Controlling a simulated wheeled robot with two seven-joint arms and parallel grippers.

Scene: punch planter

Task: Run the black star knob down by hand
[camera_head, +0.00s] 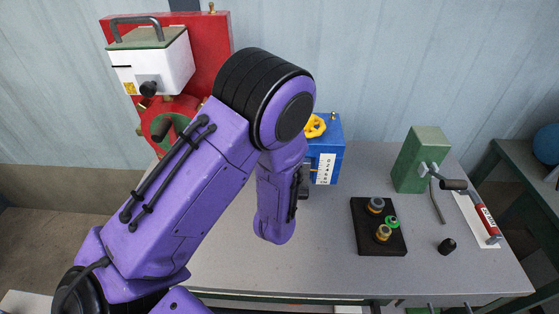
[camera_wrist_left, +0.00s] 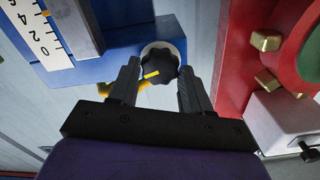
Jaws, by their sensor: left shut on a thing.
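The black star knob (camera_wrist_left: 159,66) shows in the left wrist view, with a yellow mark on its face and a pale round collar behind it. It sits on the blue housing (camera_wrist_left: 115,45), beside a white number scale (camera_wrist_left: 38,32). My left gripper (camera_wrist_left: 160,85) has one finger on each side of the knob and is shut on it. In the head view the blue housing (camera_head: 328,150) stands behind my left arm, with a yellow handwheel (camera_head: 315,126) on it. My arm hides the knob in that view. My right gripper is in neither view.
A red machine (camera_head: 218,45) with a white box (camera_head: 165,65) stands at the back left. To the right on the grey table (camera_head: 330,250) are a black tray (camera_head: 367,239) with ringed parts, a green block (camera_head: 420,160), a red tube (camera_head: 487,222) and a small black piece (camera_head: 447,246).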

